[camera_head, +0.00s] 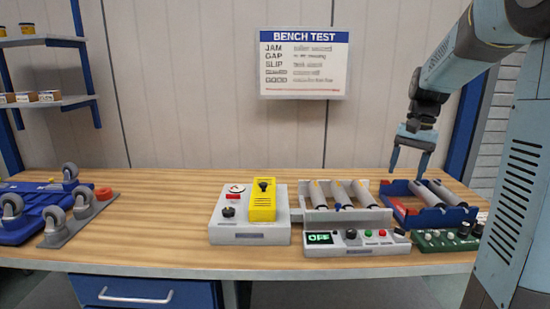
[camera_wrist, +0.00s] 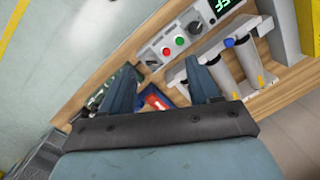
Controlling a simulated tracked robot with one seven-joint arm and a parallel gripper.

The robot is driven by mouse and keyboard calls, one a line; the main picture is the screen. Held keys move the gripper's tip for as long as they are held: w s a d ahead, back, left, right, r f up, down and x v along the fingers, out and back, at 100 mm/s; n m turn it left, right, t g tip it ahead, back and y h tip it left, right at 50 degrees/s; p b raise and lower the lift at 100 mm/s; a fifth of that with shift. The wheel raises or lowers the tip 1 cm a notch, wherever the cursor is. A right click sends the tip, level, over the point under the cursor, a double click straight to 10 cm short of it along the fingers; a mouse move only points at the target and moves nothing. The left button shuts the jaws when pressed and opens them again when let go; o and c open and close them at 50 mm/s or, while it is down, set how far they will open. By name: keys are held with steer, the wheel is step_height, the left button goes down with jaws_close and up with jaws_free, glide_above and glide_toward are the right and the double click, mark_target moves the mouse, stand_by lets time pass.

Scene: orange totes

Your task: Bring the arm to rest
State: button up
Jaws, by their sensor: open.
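My gripper (camera_head: 410,160) hangs from my raised blue-grey arm at the right of the head view, fingers pointing down. It is above the blue tray (camera_head: 438,218), which holds grey rollers (camera_head: 440,194). The fingers are apart, with nothing visible between them. In the wrist view my gripper (camera_wrist: 165,85) shows two spread fingers. Part of the blue and red tray (camera_wrist: 155,98) shows between them, at a distance.
A control box (camera_head: 356,246) with an "OFF" display stands before a grey rack (camera_head: 350,215) of rollers. Left of it is a grey box with a yellow unit (camera_head: 263,203). A green board (camera_head: 445,241) lies front right. Casters (camera_head: 85,205) stand far left. Bare bench (camera_head: 155,220) lies between.

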steer(key=s+a+n+t, duration=0.3)
steer(key=s+a, duration=0.2)
steer(key=s, duration=0.6)
steer(key=s+a+n+t+h, duration=0.1)
steer(key=s+a, duration=0.4)
steer(key=s, duration=0.6)
steer(key=shift+s+a+r+n+t+h, duration=0.2)
steer(key=shift+a+r+n+t+h, duration=0.2)
steer(key=shift+n+t, duration=0.55)
